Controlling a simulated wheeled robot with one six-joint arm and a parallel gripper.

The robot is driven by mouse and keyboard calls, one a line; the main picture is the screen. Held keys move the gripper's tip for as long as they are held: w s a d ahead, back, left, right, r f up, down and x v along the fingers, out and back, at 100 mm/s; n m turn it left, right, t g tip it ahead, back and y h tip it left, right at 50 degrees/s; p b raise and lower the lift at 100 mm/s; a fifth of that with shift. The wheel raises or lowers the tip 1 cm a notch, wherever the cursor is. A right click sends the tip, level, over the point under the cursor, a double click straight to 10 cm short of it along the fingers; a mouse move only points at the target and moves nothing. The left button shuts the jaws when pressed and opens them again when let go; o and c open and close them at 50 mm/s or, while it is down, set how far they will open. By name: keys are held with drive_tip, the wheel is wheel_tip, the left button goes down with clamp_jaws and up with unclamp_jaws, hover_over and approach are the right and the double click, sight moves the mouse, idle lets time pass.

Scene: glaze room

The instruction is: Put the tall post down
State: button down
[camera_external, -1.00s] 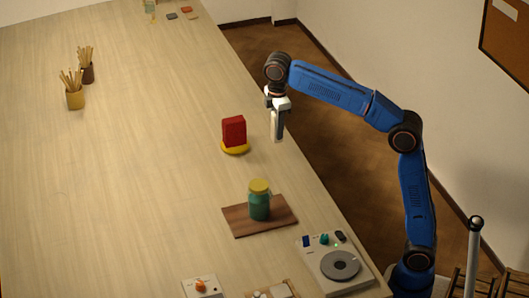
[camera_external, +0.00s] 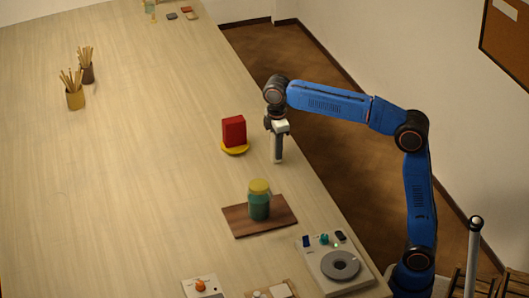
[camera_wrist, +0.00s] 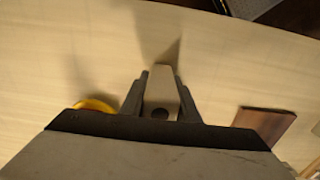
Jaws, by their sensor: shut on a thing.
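The tall post (camera_external: 277,159) is pale and narrow, and it hangs upright below my gripper (camera_external: 278,143) near the right edge of the table. In the wrist view the pale post (camera_wrist: 161,85) stands between the two dark fingers of my gripper (camera_wrist: 160,92), which are shut on it. Its lower end is at or close above the tabletop; I cannot tell whether it touches. The fingers hide part of the post in the outside view.
A red block (camera_external: 233,130) on a yellow disc (camera_external: 235,150) is just left of the post. A green jar (camera_external: 259,204) with a yellow lid stands on a brown board (camera_external: 235,226) nearer the camera.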

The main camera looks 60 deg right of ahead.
drive_tip(key=shift+f, duration=0.1)
drive_tip(key=c, duration=1.4)
unclamp_jaws()
drive_tip(key=shift+o, duration=0.2)
wheel_tip(320, 180, up, 12)
drive_tip(key=shift+r, duration=0.15)
drive_tip(key=s+d+f+m+t, duration=0.1)
drive_tip(key=s+d+f+m, duration=0.2)
drive_tip(key=s+f, duration=0.8)
drive_tip(key=s+d+f+m+t, duration=0.2)
drive_tip(key=s+d+f+m, duration=0.1)
drive_tip(key=s+f, duration=0.8)
drive_tip(key=s+d+f+m+t, duration=0.1)
drive_tip(key=s+d+f+m, duration=0.1)
drive_tip(key=s+f, duration=1)
drive_tip(key=s+m, duration=0.1)
drive_tip(key=s, duration=0.3)
drive_tip(key=shift+s+d+t, duration=0.15)
drive_tip(key=shift+d+t, duration=0.25)
drive_tip(key=shift+r, duration=0.1)
